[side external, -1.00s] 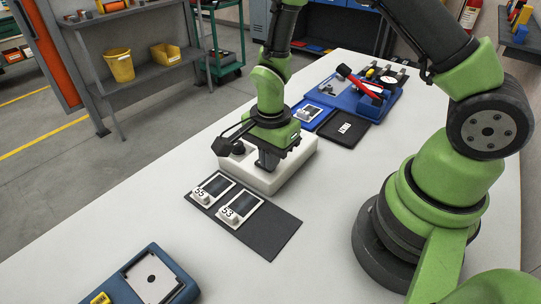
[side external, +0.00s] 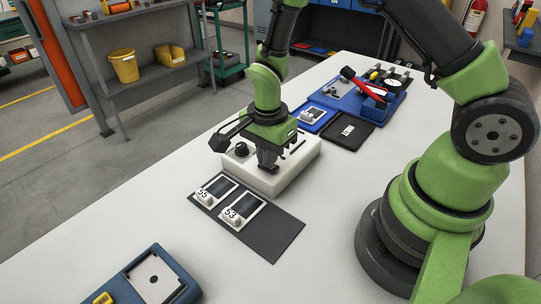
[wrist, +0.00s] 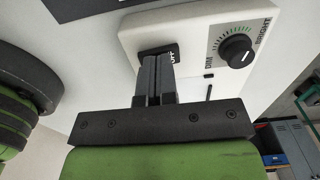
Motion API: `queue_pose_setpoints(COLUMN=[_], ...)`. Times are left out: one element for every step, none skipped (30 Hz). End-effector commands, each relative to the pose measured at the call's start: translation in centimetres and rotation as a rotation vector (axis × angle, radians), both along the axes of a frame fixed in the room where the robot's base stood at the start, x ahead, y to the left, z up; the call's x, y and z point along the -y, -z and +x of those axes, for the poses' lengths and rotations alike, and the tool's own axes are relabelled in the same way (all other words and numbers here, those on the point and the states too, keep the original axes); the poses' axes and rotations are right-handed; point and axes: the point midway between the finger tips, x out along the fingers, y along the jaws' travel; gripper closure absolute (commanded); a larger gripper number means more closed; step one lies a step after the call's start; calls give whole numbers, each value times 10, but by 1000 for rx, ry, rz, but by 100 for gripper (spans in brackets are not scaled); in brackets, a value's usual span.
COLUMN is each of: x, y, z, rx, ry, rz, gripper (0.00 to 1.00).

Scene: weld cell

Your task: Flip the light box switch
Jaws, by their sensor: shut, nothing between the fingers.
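The light box (side external: 290,172) is a white block on the bench. It also shows in the wrist view (wrist: 196,26), with a black dial knob (wrist: 236,51) marked DIM and BRIGHT. Beside the knob is a small black switch (wrist: 172,49) with white lettering, partly hidden by my fingers. My gripper (side external: 268,168) points down over the box. In the wrist view my gripper (wrist: 158,60) is shut and empty, its fingertips at the switch. I cannot tell whether they touch it or which way it is set.
A dark mat (side external: 268,237) with two small devices numbered 55 and 53 lies in front of the box. A black tray (side external: 346,133) and a blue tray lie behind it. A blue fixture (side external: 163,256) stands at the near edge. The bench between the box and my base is clear.

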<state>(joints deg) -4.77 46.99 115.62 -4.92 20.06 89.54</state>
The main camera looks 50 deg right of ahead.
Motion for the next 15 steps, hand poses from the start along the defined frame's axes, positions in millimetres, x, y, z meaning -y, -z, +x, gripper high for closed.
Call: queue_pose_setpoints(x=[0,0,0,0,0,0,0,0,0,0,0,0,0,0,0], y=[0,0,0,0,-1,-2,-4,-7,-11,-16,-21,-29,-35,-42,-52], z=[0,0,0,0,0,0,1,1,2,3,4,5,6,7,9], rx=[0,0,0,0,0,1,2,3,4,5,6,7,8,9,10], ry=[0,0,0,0,0,0,0,0,0,1,2,2,0,1,2], rz=[0,0,0,0,0,0,0,0,0,0,1,1,1,0,1], gripper=[100,100,100,100,100,100,100,100,100,100,100,100,100,100,100])
